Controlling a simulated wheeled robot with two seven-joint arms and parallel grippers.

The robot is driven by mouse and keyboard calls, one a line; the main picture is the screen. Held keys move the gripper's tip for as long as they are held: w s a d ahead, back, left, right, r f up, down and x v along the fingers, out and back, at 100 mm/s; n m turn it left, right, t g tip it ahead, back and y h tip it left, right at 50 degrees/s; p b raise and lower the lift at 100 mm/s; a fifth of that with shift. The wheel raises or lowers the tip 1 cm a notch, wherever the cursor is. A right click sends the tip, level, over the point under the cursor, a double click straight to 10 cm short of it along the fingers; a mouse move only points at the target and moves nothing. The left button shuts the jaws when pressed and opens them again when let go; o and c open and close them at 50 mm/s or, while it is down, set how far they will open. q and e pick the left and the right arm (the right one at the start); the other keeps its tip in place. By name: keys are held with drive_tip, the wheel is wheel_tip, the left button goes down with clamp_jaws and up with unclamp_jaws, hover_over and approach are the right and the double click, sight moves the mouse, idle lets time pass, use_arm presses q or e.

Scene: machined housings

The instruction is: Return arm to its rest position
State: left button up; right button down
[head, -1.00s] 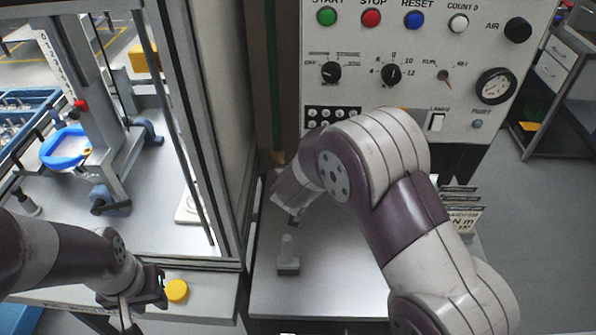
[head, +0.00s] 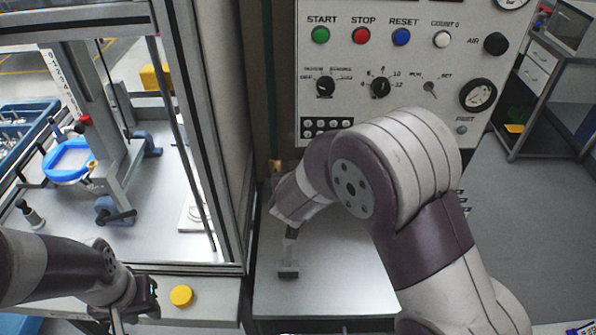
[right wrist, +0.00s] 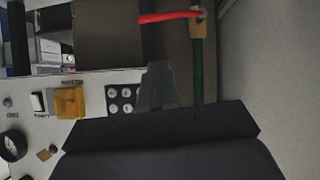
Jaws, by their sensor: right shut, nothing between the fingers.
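My right arm reaches across the middle of the head view, over a grey bench top (head: 330,295). In the right wrist view the fingers of my right gripper (right wrist: 157,85) are together with nothing held. My left gripper (head: 118,318) hangs at the lower left, beside a yellow round button (head: 181,296). Its fingertips are cut by the frame edge, so I cannot tell its opening.
A framed enclosure (head: 215,130) stands at left, with a blue ring-shaped part (head: 68,160) inside. Open floor lies at right.

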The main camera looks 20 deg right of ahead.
drive_tip(key=s+a+f+n+g+y, duration=0.25)
drive_tip(key=s+a+g+y, duration=0.2)
drive_tip(key=s+a, duration=0.3)
drive_tip(key=s+d+f+g, duration=0.1)
drive_tip(key=s+d+g, duration=0.4)
drive_tip(key=s+d, duration=0.5)
drive_tip(key=s, duration=0.3)
drive_tip(key=shift+h, duration=0.35)
